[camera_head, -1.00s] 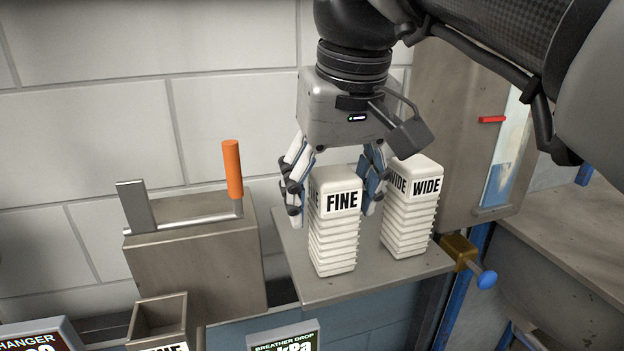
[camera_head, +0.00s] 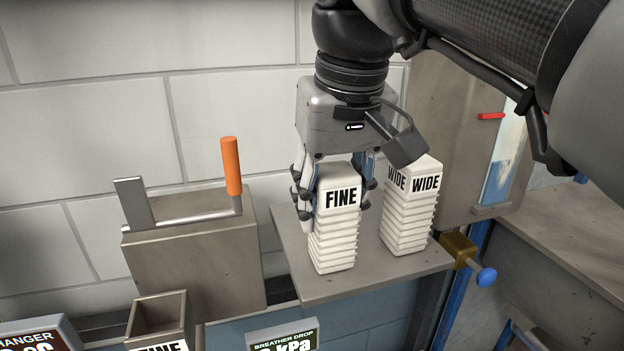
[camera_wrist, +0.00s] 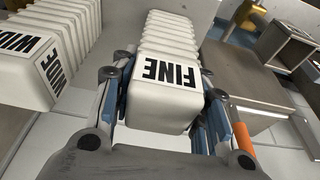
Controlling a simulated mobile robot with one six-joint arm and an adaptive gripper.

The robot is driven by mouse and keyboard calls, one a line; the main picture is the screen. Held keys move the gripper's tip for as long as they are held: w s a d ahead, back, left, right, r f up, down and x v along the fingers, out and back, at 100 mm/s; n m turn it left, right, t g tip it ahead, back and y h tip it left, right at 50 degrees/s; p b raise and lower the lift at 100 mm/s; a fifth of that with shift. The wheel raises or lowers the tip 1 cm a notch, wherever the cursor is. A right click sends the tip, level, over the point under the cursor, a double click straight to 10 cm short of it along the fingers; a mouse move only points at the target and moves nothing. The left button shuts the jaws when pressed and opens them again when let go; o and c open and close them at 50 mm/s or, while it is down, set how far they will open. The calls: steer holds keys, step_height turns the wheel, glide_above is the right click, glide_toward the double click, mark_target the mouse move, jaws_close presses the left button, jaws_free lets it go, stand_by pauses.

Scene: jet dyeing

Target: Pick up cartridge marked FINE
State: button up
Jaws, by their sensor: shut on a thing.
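The cartridge marked FINE (camera_head: 335,240) is white and ribbed, and stands upright on a grey shelf (camera_head: 300,285). My gripper (camera_head: 338,188) comes down from above and is shut on its upper part, one finger on each side. In the wrist view the FINE cartridge (camera_wrist: 160,95) lies between the two finger pads (camera_wrist: 165,105). The cartridge marked WIDE (camera_head: 408,215) stands upright to the right, apart from the fingers. It also shows at the left of the wrist view (camera_wrist: 35,70).
A metal box (camera_head: 195,260) with an orange-handled lever (camera_head: 231,166) stands left of the shelf. An open-topped holder (camera_head: 160,320) is in front of it. A blue knob (camera_head: 486,277) sticks out at the shelf's right. A tiled wall is behind.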

steer(key=shift+c, duration=0.9)
steer(key=shift+r, duration=0.1)
